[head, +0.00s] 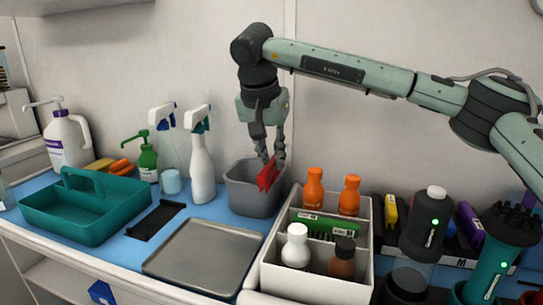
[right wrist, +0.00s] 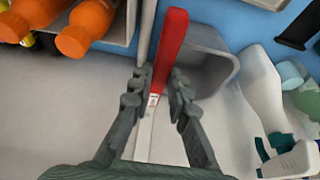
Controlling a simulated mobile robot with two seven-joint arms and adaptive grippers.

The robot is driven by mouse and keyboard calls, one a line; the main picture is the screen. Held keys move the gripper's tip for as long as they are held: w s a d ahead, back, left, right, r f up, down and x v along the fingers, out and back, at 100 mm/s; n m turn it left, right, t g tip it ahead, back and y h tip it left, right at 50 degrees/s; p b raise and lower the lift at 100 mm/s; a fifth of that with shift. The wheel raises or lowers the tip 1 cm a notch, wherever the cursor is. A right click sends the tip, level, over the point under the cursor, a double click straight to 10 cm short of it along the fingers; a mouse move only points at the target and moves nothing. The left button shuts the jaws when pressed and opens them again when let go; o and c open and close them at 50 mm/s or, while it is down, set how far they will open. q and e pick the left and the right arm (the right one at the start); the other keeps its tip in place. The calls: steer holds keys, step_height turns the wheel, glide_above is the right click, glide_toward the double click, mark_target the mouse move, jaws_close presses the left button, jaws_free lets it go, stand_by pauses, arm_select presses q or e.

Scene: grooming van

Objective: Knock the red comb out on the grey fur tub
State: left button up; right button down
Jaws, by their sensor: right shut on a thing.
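The red comb (head: 268,175) is held in my right gripper (head: 269,156), over the grey fur tub (head: 252,200) in the head view. The gripper points down and its fingers are shut on the comb. In the right wrist view the red comb (right wrist: 170,48) stands between the fingertips of the right gripper (right wrist: 157,92), with the grey tub (right wrist: 213,65) behind and beside it. I cannot tell whether the comb touches the tub's rim. The tub's inside is mostly hidden. My left gripper is not in view.
A white caddy (head: 318,288) with orange and white bottles stands right of the tub. A grey tray (head: 200,257) lies in front. White spray bottles (head: 201,170) and a teal carrier (head: 85,212) are to the left. Clippers (head: 490,255) stand at the far right.

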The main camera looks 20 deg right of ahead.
steer(key=shift+f, duration=0.55)
stand_by(0.9)
steer(key=shift+r, duration=1)
steer(key=shift+f+b, duration=0.45)
steer(key=shift+f, duration=0.55)
stand_by(1.0)
